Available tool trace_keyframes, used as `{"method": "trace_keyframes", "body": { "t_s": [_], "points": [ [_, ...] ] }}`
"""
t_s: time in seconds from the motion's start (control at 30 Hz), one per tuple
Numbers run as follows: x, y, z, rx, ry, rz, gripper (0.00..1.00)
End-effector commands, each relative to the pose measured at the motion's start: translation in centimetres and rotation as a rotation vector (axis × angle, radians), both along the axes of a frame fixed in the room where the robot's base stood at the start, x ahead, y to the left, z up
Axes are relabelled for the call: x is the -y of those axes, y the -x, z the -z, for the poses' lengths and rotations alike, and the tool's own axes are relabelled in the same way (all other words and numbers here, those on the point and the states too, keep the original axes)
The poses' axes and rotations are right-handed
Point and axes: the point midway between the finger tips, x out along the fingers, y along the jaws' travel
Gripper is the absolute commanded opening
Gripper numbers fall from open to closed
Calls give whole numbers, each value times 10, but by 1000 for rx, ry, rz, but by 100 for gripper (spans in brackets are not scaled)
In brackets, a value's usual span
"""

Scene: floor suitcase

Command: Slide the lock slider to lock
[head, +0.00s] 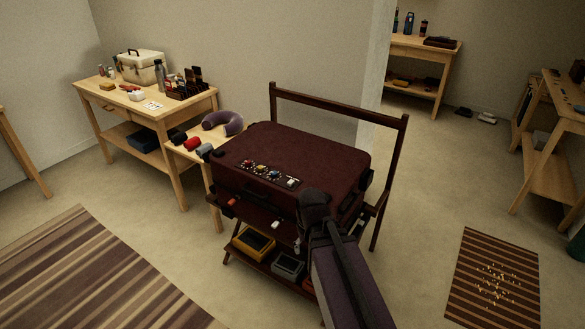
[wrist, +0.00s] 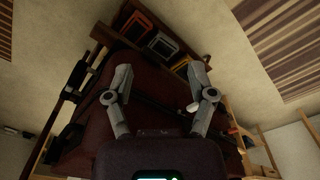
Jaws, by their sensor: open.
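A dark maroon suitcase (head: 300,148) lies flat and closed on a wooden stand. A strip of several small coloured dials (head: 261,171) runs along its lid near the front edge, with a pale piece (head: 292,182) at the right end. I cannot tell for certain which part is the lock slider. Small light pieces show on the front side, one reddish (head: 232,202) and one white (head: 276,224). My gripper (wrist: 161,71) is open with nothing between its fingers, by the suitcase's front right. A white piece (wrist: 192,107) shows near one finger. My arm hides the front right corner in the head view.
The stand's dark back rail (head: 340,103) rises behind the suitcase. A yellow box (head: 254,242) and a grey box (head: 288,266) sit on the lower shelf. A side table (head: 188,157) with a purple neck pillow (head: 224,122) adjoins the left.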

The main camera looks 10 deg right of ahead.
Motion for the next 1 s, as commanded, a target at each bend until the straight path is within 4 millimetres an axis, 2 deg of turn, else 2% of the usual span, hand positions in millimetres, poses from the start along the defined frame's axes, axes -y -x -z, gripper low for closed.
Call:
{"method": "trace_keyframes", "body": {
  "t_s": [0.03,0.37,0.67,0.83,1.0],
  "points": [
    [0,-2,-19,2,-1,-2,71],
    [0,-13,-79,18,-10,-26,71],
    [2,-37,-130,46,-33,-101,71],
    [6,-63,-157,78,-59,-192,71],
    [14,-109,-175,140,-99,-360,71]
  ]
}}
